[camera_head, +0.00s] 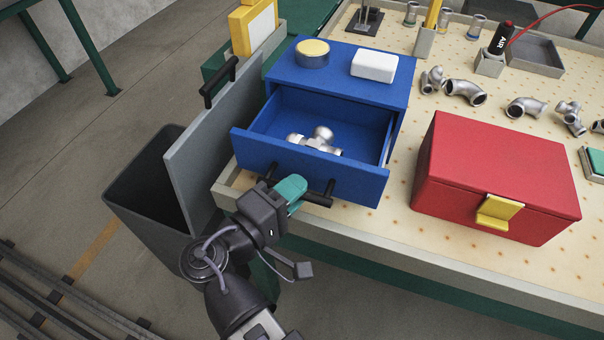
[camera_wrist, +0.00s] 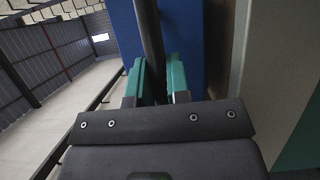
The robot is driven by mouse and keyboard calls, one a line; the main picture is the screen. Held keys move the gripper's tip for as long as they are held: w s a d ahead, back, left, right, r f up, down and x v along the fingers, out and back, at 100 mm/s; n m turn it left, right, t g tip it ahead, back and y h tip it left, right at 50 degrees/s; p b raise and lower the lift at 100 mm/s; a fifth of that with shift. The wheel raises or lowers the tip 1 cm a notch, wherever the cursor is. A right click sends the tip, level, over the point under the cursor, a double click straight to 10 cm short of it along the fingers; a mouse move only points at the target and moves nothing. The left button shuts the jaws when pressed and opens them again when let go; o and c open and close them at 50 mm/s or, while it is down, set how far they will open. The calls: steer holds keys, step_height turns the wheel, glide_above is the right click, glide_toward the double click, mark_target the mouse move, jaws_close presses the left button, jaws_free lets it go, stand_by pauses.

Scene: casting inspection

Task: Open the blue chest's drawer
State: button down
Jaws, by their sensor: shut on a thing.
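The blue chest (camera_head: 347,80) stands at the left end of the workbench. Its drawer (camera_head: 309,169) is pulled well out toward the front, and shiny metal pipe fittings (camera_head: 316,140) lie inside. My gripper (camera_head: 293,187) is at the drawer front, with its teal fingers shut on the black bar handle (camera_head: 318,198). In the wrist view the dark handle (camera_wrist: 151,45) runs between the two teal fingers (camera_wrist: 158,80), with the blue drawer front (camera_wrist: 185,35) behind it. The fingers hide part of the handle.
A red box (camera_head: 495,180) with a yellow latch stands right of the drawer. A grey panel (camera_head: 205,140) with a black handle and a dark bin (camera_head: 145,190) are at the left. A yellow-topped tin (camera_head: 312,53) and a white block (camera_head: 374,65) sit on the chest.

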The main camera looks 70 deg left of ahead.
steer(key=c, duration=1.1)
jaws_free()
